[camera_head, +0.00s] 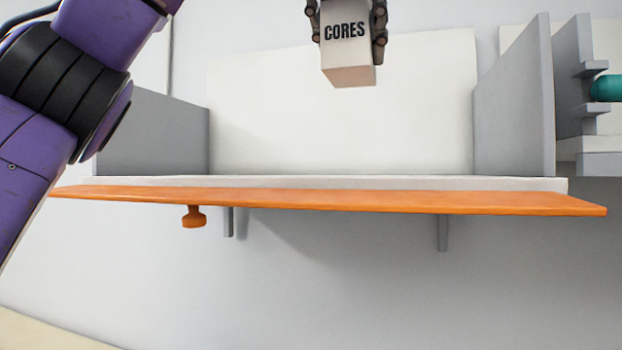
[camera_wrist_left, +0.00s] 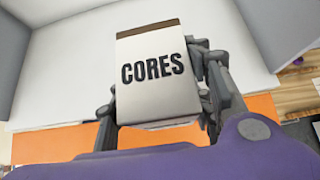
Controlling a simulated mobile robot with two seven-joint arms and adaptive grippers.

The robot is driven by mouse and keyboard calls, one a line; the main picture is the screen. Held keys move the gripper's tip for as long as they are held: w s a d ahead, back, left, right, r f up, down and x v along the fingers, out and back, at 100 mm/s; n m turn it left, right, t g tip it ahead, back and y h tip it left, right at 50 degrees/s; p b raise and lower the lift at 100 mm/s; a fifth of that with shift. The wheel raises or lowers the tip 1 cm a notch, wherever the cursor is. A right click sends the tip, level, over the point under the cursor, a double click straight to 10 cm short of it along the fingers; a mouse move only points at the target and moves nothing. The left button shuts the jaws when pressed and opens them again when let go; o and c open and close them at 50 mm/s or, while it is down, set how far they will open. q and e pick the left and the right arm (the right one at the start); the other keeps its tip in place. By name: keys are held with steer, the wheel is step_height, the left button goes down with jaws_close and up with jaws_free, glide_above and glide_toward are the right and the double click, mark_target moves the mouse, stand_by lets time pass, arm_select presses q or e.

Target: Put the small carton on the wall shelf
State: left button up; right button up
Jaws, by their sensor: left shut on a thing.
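The small carton (camera_head: 348,50) is white with the word CORES on it. My left gripper (camera_head: 346,20) is shut on it, with a finger on each side, and holds it up at the top of the head view. In the left wrist view the carton (camera_wrist_left: 155,75) sits between the dark fingers of the left gripper (camera_wrist_left: 160,95), its printed face toward the camera. The wall shelf (camera_head: 330,183) is white with an orange front edge and grey side panels. The carton is above the shelf board's level, apart from it. My right gripper is not in view.
Grey side panels (camera_head: 155,132) and (camera_head: 515,100) bound the shelf at left and right. An orange knob (camera_head: 194,217) hangs under the front edge. A teal object (camera_head: 606,88) sits on a rack at the far right. The shelf between the panels looks empty.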

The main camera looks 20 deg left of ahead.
arm_select(q)
steer(key=shift+a+r, duration=0.1)
steer(key=shift+a, duration=0.05)
steer(key=w+a+f, duration=0.9)
steer(key=f, duration=0.3)
steer(key=shift+w+a+f, duration=0.2)
steer(key=shift+w+f, duration=0.05)
steer(key=shift+f, duration=0.15)
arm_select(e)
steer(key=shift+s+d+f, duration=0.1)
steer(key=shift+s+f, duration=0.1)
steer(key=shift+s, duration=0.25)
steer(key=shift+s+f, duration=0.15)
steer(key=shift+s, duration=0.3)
arm_select(q)
steer(key=shift+d+f, duration=0.1)
steer(key=shift+d, duration=0.05)
steer(key=o, duration=1.5)
steer(key=shift+c, duration=0.2)
